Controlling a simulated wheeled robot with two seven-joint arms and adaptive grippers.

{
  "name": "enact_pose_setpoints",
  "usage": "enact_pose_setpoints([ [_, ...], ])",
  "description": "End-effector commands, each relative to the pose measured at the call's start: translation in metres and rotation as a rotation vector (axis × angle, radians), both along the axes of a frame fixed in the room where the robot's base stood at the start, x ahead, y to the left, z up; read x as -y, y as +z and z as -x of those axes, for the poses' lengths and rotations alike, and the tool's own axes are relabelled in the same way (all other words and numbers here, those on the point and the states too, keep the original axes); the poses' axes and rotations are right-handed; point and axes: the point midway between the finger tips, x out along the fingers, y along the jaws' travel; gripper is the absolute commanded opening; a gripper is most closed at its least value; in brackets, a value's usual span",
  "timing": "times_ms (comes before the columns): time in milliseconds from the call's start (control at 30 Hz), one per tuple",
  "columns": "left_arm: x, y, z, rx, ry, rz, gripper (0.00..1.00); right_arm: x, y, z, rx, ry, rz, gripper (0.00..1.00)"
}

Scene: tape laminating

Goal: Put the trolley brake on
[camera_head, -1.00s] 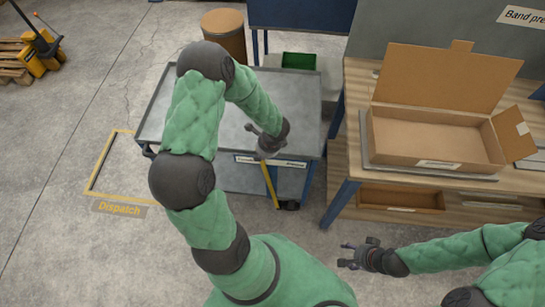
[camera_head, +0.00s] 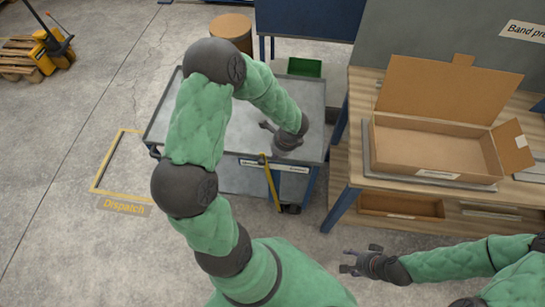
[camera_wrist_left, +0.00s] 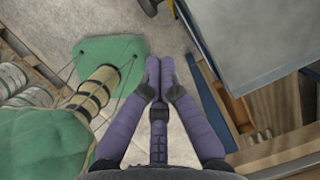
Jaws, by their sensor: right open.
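The grey trolley (camera_head: 240,120) stands ahead with a yellow lever (camera_head: 270,181) slanting down from below the front edge of its top, beside a caster (camera_head: 291,209). My left gripper (camera_head: 268,127) shows above the trolley top, near its front edge and above the lever, apart from it. In the left wrist view, two purple fingertips (camera_wrist_left: 160,65) lie side by side with nothing seen between them; whether the jaw is shut is unclear. My right gripper (camera_head: 345,261) is open and empty over the floor, right of the trolley. My left arm hides part of the trolley's left side.
A wooden workbench (camera_head: 345,200) with an open cardboard box (camera_head: 430,148) stands right of the trolley. A floor marking labelled Dispatch (camera_head: 124,206) lies to the left. A drum (camera_head: 231,30) and green bin (camera_head: 304,67) stand behind.

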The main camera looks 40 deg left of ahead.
Motion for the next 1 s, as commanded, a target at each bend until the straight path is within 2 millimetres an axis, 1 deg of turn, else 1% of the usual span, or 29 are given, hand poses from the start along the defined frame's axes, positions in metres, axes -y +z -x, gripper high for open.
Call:
enact_pose_setpoints([
  [33,0.002,0.013,-0.002,0.004,-0.001,-0.002,0.00,0.000,0.004,0.000,0.000,0.000,0.000,0.56],
  [100,0.004,0.023,-0.002,0.005,-0.002,-0.001,0.00,0.000,0.007,0.000,-0.001,0.000,0.000,0.56],
  [200,0.007,0.035,-0.002,0.004,-0.001,-0.001,0.00,0.000,0.009,0.000,-0.001,0.000,0.000,0.56],
  [300,0.009,0.042,-0.002,0.003,-0.002,0.000,0.00,0.000,0.011,0.000,0.000,0.000,0.000,0.56],
  [467,0.010,0.046,-0.001,0.003,-0.001,0.000,0.00,0.000,0.011,0.000,0.000,0.000,0.000,0.56],
  [1000,0.011,0.044,-0.001,0.002,0.001,0.004,0.00,0.000,0.011,0.000,0.000,0.000,0.000,0.56],
])
